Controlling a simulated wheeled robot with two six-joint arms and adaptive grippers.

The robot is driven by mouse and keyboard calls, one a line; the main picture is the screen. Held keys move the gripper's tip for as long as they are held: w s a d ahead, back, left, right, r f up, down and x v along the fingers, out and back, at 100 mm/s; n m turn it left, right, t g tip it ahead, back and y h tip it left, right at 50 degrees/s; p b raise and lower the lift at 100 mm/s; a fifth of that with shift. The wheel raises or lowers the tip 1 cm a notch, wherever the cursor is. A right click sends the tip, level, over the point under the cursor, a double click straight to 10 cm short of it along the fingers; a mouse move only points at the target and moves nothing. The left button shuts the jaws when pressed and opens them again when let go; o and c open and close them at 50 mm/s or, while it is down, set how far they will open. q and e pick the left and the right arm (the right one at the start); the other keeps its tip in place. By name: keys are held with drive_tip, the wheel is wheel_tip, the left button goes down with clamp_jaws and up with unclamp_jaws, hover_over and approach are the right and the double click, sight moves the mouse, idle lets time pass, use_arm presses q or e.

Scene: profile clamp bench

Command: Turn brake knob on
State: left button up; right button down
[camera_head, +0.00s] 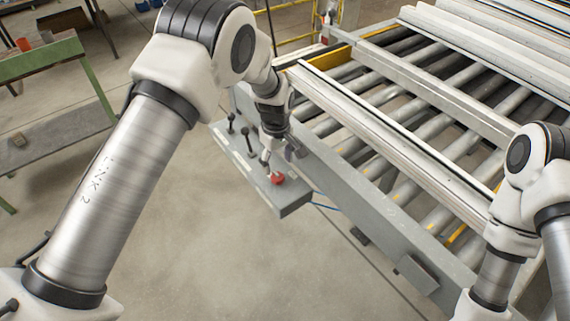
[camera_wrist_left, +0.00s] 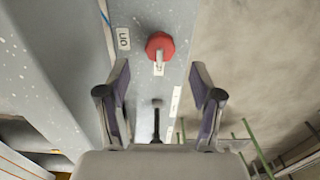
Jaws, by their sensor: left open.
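The red brake knob (camera_head: 277,179) sits on the grey control panel (camera_head: 293,200) beside the roller bench. In the left wrist view the knob (camera_wrist_left: 160,42) has a pale pointer directed down the picture, and an "ON" label (camera_wrist_left: 123,39) lies to its left, upside down. My left gripper (camera_head: 268,161) is just above and behind the knob in the head view. In the wrist view its two fingers (camera_wrist_left: 160,75) are spread, with the knob ahead of and between them, apparently untouched. My right arm shows at the right, but its gripper is out of view.
Black levers (camera_head: 246,137) stand on the panel behind the knob; one lever (camera_wrist_left: 157,118) shows between my left fingers. The roller bench (camera_head: 440,277) with pale profiles (camera_head: 395,140) fills the right. A green-framed table (camera_head: 50,62) stands left. The floor in front of the panel is clear.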

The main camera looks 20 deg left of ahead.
sight(277, 175)
use_arm(q)
wheel_tip(277, 175, down, 5)
drive_tip(key=shift+w+r+p, duration=0.15)
drive_tip(key=shift+r+p, duration=0.05)
drive_tip(key=shift+p, duration=0.5)
drive_tip(key=shift+f, duration=0.35)
drive_tip(key=shift+c, duration=1.4)
drive_tip(key=c, duration=0.9)
